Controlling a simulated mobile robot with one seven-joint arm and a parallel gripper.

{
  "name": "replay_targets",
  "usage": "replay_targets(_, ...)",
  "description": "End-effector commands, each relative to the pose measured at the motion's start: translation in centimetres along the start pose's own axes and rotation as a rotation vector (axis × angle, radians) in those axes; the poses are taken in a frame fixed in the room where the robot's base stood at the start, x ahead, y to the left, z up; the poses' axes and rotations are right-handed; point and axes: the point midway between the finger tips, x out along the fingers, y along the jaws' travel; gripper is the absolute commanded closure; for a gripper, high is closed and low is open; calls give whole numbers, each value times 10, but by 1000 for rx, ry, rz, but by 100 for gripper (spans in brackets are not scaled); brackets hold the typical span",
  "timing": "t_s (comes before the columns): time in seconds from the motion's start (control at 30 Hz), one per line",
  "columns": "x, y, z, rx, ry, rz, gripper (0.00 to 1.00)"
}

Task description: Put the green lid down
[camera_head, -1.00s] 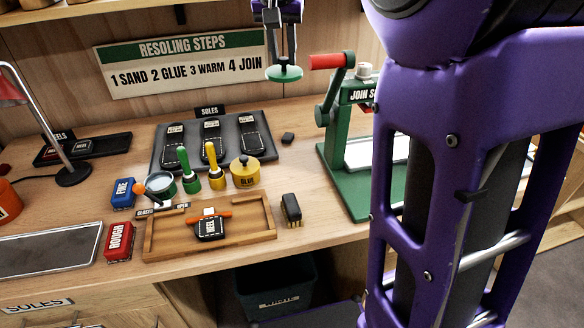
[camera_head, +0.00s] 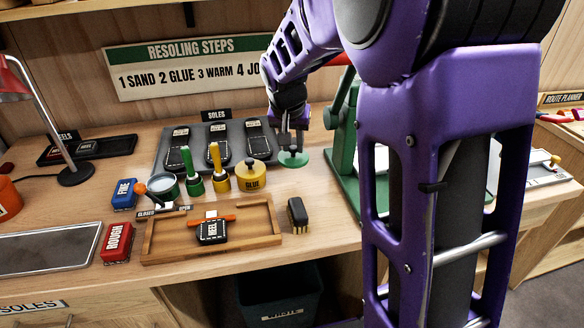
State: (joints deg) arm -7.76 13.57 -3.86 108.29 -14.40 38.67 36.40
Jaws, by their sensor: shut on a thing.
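The green lid (camera_head: 294,159) is a flat round disc with an upright stem or knob. It is low over the workbench, just right of the dark soles tray and left of the green press. I cannot tell whether its underside touches the wood. My gripper (camera_head: 291,147) is above it, pointing down, shut on the lid's upper part. My purple arm reaches in from the upper right and hides part of the press. An open round pot (camera_head: 163,186) with a greyish content stands left of the green-handled brush.
The yellow glue pot (camera_head: 250,176) and brushes (camera_head: 190,170) stand left of the lid. The soles tray (camera_head: 175,158) is close on its left, the green press (camera_head: 343,170) on its right. A black brush (camera_head: 297,215) lies in front. Bare wood surrounds the lid's front side.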

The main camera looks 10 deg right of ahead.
Motion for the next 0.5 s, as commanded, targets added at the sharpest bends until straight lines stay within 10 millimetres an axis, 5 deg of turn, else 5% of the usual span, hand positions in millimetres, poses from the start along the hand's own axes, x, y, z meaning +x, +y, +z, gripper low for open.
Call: replay_targets(0.5,59,0,25,0,-2,1,100)
